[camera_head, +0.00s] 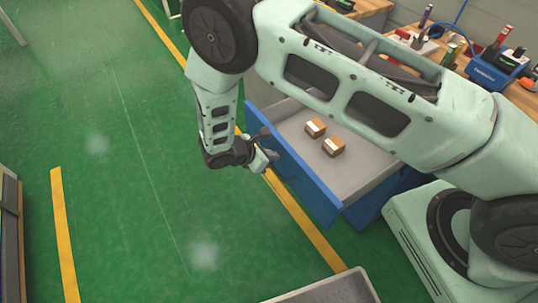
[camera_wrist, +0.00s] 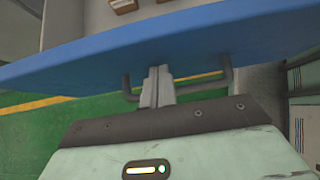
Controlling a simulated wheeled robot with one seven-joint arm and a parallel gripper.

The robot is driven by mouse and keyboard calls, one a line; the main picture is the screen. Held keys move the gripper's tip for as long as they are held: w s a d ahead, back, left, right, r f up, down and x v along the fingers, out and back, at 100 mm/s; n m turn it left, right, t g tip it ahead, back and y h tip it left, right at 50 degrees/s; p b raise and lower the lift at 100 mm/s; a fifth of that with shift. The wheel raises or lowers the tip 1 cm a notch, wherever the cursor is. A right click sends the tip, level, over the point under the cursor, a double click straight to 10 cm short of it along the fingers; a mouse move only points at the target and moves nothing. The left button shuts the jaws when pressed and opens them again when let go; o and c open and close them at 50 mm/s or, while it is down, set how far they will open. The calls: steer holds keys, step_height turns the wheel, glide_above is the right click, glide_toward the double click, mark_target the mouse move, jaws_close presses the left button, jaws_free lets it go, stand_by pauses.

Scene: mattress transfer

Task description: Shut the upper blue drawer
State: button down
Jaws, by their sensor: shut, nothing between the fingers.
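The upper blue drawer (camera_head: 302,172) is pulled out, with its grey inside showing. Its blue front also spans the wrist view (camera_wrist: 235,40). A dark handle (camera_wrist: 228,78) sticks out from that front, and its middle is hidden behind my gripper. My gripper (camera_head: 266,160) is shut and empty, just outside the drawer front. In the wrist view the closed fingers (camera_wrist: 159,74) point at the blue front, between the two ends of the handle. I cannot tell whether the fingertips touch the front.
Two small brown boxes (camera_head: 315,128) (camera_head: 333,147) lie in the drawer. A wooden workbench with tools and a blue bin (camera_head: 492,71) stands at upper right. Green floor (camera_head: 110,150) is clear at left. A grey surface edge (camera_head: 330,290) shows at the bottom.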

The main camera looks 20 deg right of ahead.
steer(key=shift+d, duration=0.1)
steer(key=w+d+b, duration=0.1)
steer(key=w+d, duration=0.2)
steer(key=d, duration=0.8)
steer(key=w+d+b, duration=0.2)
steer(key=w+d, duration=0.1)
steer(key=d, duration=0.9)
steer(key=w+d+b, duration=0.2)
steer(key=w+d, duration=0.1)
steer(key=d, duration=0.8)
steer(key=shift+d, duration=0.2)
